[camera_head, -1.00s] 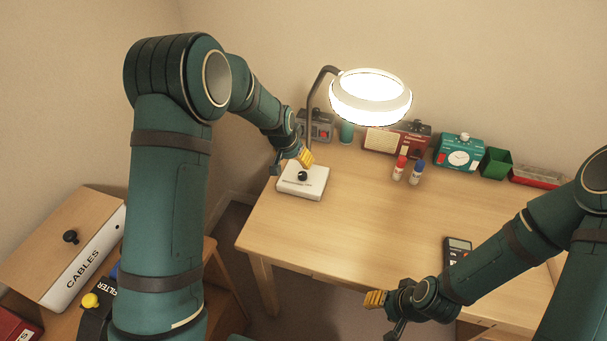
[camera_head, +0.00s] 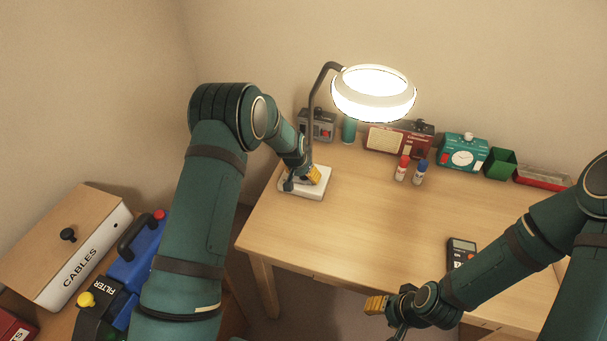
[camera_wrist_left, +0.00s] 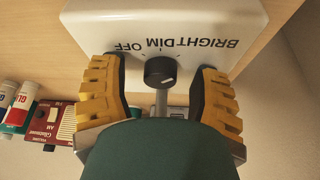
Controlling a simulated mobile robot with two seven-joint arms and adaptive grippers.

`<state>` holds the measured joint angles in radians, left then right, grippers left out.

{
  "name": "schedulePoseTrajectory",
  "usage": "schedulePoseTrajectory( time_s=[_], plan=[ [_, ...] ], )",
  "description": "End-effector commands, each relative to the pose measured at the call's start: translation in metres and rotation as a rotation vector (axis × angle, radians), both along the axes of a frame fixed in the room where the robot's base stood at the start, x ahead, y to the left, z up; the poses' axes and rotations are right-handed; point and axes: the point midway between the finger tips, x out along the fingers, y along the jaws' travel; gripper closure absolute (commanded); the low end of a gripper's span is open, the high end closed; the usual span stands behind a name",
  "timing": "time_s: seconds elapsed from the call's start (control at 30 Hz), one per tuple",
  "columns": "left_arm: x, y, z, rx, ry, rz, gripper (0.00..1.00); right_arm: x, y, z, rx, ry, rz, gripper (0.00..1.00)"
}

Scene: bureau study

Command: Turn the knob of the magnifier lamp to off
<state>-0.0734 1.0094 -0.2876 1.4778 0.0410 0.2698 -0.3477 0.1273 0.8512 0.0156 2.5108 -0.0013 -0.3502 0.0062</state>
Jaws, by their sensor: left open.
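The magnifier lamp (camera_head: 372,92) is lit, with its ring head glowing over the desk. Its white base (camera_head: 318,190) stands at the desk's left side, partly hidden by my left gripper (camera_head: 302,181). In the left wrist view the base (camera_wrist_left: 190,14) carries the labels OFF, DIM and BRIGHT, upside down. The black knob (camera_wrist_left: 158,70) has a pale mark at its lower right and sits between the yellow pads of my left gripper (camera_wrist_left: 160,84). The jaws are open, with a gap on each side of the knob.
A grey box (camera_head: 318,126), red radio (camera_head: 392,139), teal clock (camera_head: 462,153) and green bin (camera_head: 499,164) line the desk's back. A multimeter (camera_head: 461,252) lies near my right arm. The middle of the desk is clear.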

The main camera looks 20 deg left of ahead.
Motion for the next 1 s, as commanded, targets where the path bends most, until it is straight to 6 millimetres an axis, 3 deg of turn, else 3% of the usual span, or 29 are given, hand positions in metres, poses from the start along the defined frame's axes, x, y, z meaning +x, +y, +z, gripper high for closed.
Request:
schedulePoseTrajectory(
  time_s=[0.1, 0.13, 0.3, 0.67, 1.0],
  plan=[
    [0.0, 0.0001, 0.0003, 0.0, 0.0, 0.0, 0.38, 0.0, 0.0, 0.0001, 0.0, 0.0, 0.0, 0.53],
    [-0.0001, 0.0002, 0.0003, 0.0, 0.0, 0.0, 0.43, 0.0, 0.0, 0.0001, 0.0, 0.0, 0.0, 0.53],
    [-0.0001, 0.0003, 0.0004, 0.0, 0.0, 0.0, 1.0, 0.0, 0.0, 0.0001, 0.0, 0.0, 0.0, 0.53],
    [-0.0005, 0.0002, 0.0002, 0.001, 0.001, 0.032, 1.0, 0.0002, -0.0001, 0.0004, 0.0, 0.0, 0.0, 0.53],
    [-0.0005, -0.0021, 0.0004, 0.005, 0.0, 0.239, 1.0, 0.0008, -0.0002, 0.0025, 0.0, -0.002, -0.002, 0.53]
  ],
)
